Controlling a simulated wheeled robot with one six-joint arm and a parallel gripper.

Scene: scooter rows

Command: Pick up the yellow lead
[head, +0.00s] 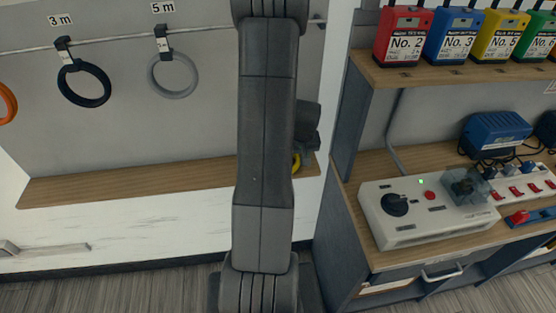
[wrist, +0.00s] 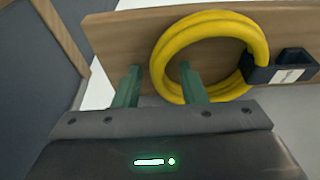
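The yellow lead (wrist: 205,24) is a thick coil in the wrist view, in front of a wooden shelf board, with a black clip or tag (wrist: 282,70) bearing a white label on its right. My gripper (wrist: 158,76) is open, with two green fingers. The left finger is outside the coil and the right finger overlaps the coil's opening, so the coil's left side shows between them. Whether either finger touches it I cannot tell. In the head view my arm hides most of the lead; only a small yellow bit (head: 297,161) shows.
A black coil (head: 83,83) and a grey coil (head: 172,76) hang from a rail at left, above a wooden ledge (head: 130,186). At right, a workbench holds a grey control box (head: 425,212), with coloured battery packs (head: 400,38) on the shelf above.

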